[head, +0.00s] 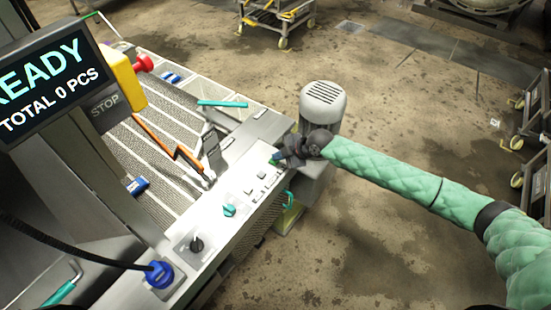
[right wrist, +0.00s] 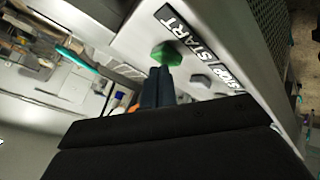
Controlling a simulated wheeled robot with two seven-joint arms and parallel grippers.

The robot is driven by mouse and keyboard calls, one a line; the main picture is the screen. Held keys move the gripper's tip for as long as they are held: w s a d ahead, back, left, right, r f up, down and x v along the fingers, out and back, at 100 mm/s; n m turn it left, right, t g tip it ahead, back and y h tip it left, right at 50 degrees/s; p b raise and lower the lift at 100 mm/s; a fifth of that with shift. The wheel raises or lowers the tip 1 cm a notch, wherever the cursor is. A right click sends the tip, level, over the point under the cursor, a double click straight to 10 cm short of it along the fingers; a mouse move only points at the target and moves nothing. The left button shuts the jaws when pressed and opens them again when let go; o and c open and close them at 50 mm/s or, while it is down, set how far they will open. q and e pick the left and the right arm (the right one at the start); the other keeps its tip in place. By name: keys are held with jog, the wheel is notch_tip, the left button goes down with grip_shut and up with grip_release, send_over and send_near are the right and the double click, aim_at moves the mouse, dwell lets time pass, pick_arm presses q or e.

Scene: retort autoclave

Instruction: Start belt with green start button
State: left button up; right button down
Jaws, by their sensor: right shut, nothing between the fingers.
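The green start button (right wrist: 168,53) sits on the pale metal control panel (head: 222,200), beside a black START label (right wrist: 188,36). My right gripper (head: 280,157) is at the panel's far end, over the button's area. In the right wrist view its dark fingers (right wrist: 159,78) are together and empty, with their tips right at the near edge of the green button. I cannot tell whether they touch it. The belt (head: 150,150) lies left of the panel. The screen (head: 48,80) reads READY and TOTAL 0 PCS. My left gripper is not in view.
A dark button (right wrist: 200,80) with a stop label is near the green one. A grey motor (head: 323,103) stands just behind my right gripper.

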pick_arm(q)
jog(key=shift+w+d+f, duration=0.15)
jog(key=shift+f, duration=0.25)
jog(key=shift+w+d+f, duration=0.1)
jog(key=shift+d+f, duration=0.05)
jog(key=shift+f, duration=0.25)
pick_arm(e)
jog(key=shift+f, duration=0.55)
jog(key=shift+w+a+r, duration=0.2)
jog(key=shift+a+r, duration=0.05)
jog(key=shift+r, duration=0.1)
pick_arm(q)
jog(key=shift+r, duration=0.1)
pick_arm(e)
jog(key=shift+w+a+r+p, duration=0.15)
jog(key=shift+r+p, duration=0.4)
jog(key=shift+r, duration=0.3)
jog(key=shift+w+a+r+p, duration=0.1)
jog(key=shift+r+p, duration=0.4)
jog(key=shift+r, duration=0.35)
jog(key=shift+r+p, duration=0.4)
jog(key=shift+r, duration=0.25)
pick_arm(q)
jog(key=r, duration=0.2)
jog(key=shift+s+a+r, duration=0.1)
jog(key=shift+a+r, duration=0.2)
pick_arm(e)
jog(key=shift+r, duration=0.25)
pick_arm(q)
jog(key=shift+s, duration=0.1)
